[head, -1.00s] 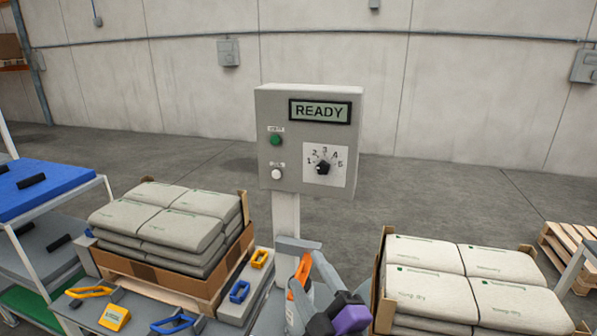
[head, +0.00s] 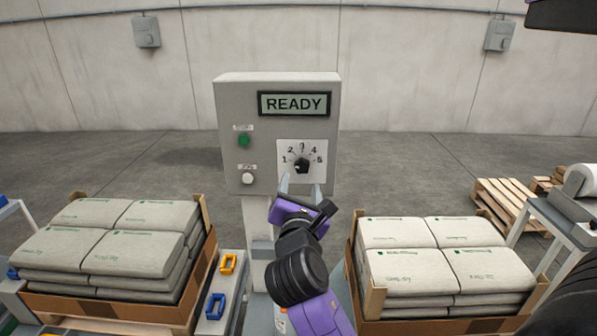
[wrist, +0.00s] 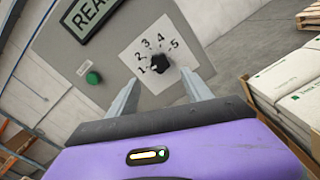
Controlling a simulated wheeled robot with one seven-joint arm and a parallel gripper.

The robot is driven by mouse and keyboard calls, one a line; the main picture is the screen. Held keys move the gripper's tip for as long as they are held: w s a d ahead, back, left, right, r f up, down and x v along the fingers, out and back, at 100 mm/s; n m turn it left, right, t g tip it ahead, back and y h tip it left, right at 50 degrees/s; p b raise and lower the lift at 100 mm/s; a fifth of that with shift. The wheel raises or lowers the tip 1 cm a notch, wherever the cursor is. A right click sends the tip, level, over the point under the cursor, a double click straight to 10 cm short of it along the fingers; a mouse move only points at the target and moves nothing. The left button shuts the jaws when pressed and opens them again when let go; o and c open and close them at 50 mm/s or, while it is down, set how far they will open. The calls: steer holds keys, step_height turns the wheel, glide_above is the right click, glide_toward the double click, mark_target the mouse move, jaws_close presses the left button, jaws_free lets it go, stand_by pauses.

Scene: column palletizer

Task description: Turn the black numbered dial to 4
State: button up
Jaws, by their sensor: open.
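The black dial (head: 302,166) sits on a white plate numbered 1 to 5 on the front of a grey control box (head: 228,112). Which number its pointer faces is too small to tell. In the wrist view the dial (wrist: 159,64) shows between the two finger ends. My gripper (head: 301,188) is open and empty, just below and in front of the dial. Its two fingers (wrist: 160,78) point toward the dial plate, one on either side in the wrist view. I see no contact with the dial.
The box has a READY display (head: 295,104), a green button (head: 244,140) and a white button (head: 249,178) left of the dial. Cartons of stacked bags stand at left (head: 200,262) and right (head: 372,299). Floor behind the box is clear.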

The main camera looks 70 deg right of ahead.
mark_target(301, 169)
steer(key=p+x, duration=0.1)
steer(key=x, duration=0.6)
steer(key=shift+s, duration=0.1)
steer(key=shift+a, duration=0.1)
steer(key=shift+c, duration=0.2)
jaws_close()
